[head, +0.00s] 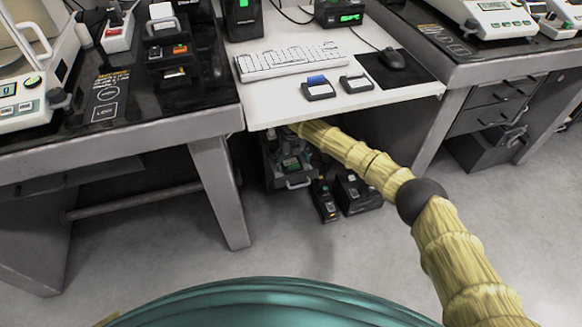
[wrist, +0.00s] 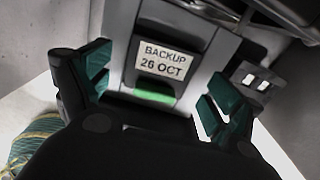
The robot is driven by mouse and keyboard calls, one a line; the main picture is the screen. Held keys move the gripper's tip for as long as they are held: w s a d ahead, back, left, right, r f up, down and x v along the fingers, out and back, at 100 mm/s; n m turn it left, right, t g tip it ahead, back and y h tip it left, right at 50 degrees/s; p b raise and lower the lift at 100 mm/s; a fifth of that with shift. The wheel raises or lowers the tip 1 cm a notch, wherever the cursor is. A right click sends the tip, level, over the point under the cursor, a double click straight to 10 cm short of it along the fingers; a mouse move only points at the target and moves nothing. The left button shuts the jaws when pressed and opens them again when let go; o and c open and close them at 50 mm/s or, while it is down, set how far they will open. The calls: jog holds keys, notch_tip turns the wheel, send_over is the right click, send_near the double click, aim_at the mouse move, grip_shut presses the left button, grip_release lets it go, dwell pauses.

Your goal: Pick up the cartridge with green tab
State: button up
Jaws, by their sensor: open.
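In the wrist view, a grey cartridge (wrist: 185,32) bears a white label (wrist: 163,55) reading "BACKUP 26 OCT". Its green tab (wrist: 154,96) is at the end nearest my gripper. My gripper (wrist: 160,72) is open, with one green-padded finger on each side of the cartridge. The fingers look apart from it; the picture does not show whether either touches. In the head view, my arm reaches under the white desk (head: 270,103), whose top hides my gripper and most of what is there.
Two dark cartridges, one with a blue tab (head: 318,89) and one with a dark tab (head: 356,83), lie on the desk beside a keyboard (head: 290,62) and mouse (head: 392,58). Dark boxes (head: 357,190) stand on the floor below. Metal table legs (head: 219,190) flank the space.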

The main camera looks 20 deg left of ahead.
jog(key=shift+f, duration=0.5)
jog(key=c, duration=1.1)
